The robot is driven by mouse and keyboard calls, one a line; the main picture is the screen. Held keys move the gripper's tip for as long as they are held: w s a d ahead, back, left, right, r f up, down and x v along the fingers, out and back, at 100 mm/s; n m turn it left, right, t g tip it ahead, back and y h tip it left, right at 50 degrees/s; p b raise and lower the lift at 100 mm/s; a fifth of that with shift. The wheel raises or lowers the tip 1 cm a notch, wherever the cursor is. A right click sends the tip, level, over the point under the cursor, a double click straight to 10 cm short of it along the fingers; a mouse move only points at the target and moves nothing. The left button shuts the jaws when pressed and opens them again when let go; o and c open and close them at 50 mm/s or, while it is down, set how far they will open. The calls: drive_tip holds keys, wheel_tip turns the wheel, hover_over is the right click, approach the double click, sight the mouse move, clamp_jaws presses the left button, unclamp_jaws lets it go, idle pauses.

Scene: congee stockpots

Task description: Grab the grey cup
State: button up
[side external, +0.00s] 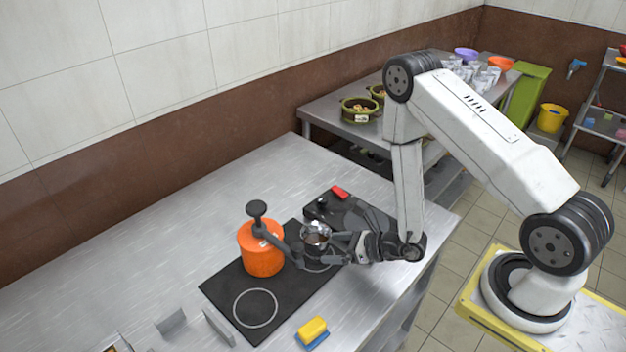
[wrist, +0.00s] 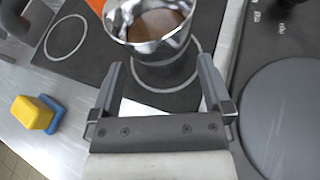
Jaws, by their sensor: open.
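The grey cup (side external: 317,236) stands upright on the black hob, just right of the orange pot. No contact shows.
The orange pot (side external: 262,255) with a dark knobbed part stands close left of the cup. A yellow sponge (side external: 312,328) lies on a blue base near the front edge. A dark appliance with a red part (side external: 340,192) sits behind. The counter's left is clear.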

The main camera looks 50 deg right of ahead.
sight(328, 248)
drive_tip(key=shift+x, duration=1.8)
drive_tip(key=c, duration=1.1)
drive_tip(key=shift+r, duration=0.15)
drive_tip(key=shift+r, duration=4.9)
drive_tip(key=shift+d, duration=0.1)
